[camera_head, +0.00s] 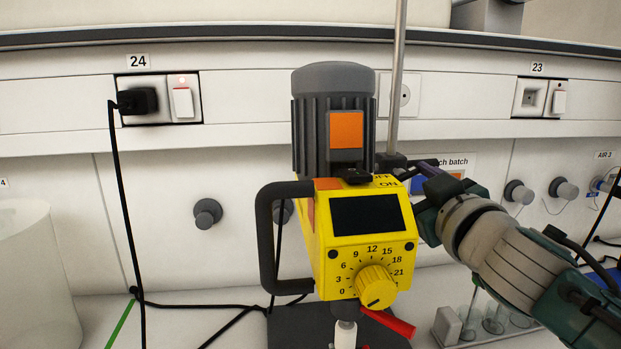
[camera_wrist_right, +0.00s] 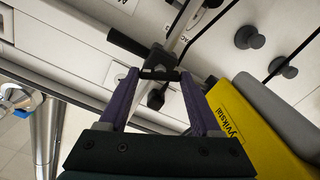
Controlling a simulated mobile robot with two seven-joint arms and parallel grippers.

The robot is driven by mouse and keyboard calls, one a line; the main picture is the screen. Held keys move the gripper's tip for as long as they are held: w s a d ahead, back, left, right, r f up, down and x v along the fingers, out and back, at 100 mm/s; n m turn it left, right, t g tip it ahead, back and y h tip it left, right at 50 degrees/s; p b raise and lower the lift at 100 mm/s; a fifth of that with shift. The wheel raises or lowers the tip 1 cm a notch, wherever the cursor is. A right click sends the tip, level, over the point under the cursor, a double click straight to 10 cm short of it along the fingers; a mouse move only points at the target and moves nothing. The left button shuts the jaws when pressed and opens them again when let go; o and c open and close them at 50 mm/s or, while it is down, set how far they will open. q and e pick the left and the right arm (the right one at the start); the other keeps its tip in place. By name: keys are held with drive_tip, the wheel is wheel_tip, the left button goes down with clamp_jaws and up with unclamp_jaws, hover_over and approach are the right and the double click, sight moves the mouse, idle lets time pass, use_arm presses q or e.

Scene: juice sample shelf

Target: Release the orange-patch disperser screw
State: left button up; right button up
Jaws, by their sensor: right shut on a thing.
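The disperser (camera_head: 365,235) is a yellow housing with a dark motor on top and an orange patch (camera_head: 346,130) on the motor. It hangs beside a metal stand rod (camera_head: 397,80); its yellow side (camera_wrist_right: 255,130) fills the right of the wrist view. A dark clamp joins it to the rod, with a black screw (camera_wrist_right: 160,74) at the clamp. My right gripper (camera_wrist_right: 159,76) has its purple fingers shut on this screw, one finger on each side. In the head view the right gripper (camera_head: 417,166) reaches in behind the housing, its fingertips partly hidden. My left gripper is out of view.
A white container (camera_head: 35,280) stands at the far left. A rack with glass tubes (camera_head: 490,325) is at the lower right, under my right arm. Black cables (camera_head: 180,304) cross the bench. A red lever (camera_head: 388,323) sticks out below the dial.

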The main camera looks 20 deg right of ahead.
drive_tip(key=n, duration=0.6)
drive_tip(key=shift+n, duration=0.3)
drive_tip(key=n, duration=0.6)
drive_tip(key=shift+n, duration=0.4)
drive_tip(key=o, duration=1.4)
drive_tip(key=shift+b+v, duration=0.7)
drive_tip(key=shift+v, duration=4.3)
drive_tip(key=shift+d, duration=0.1)
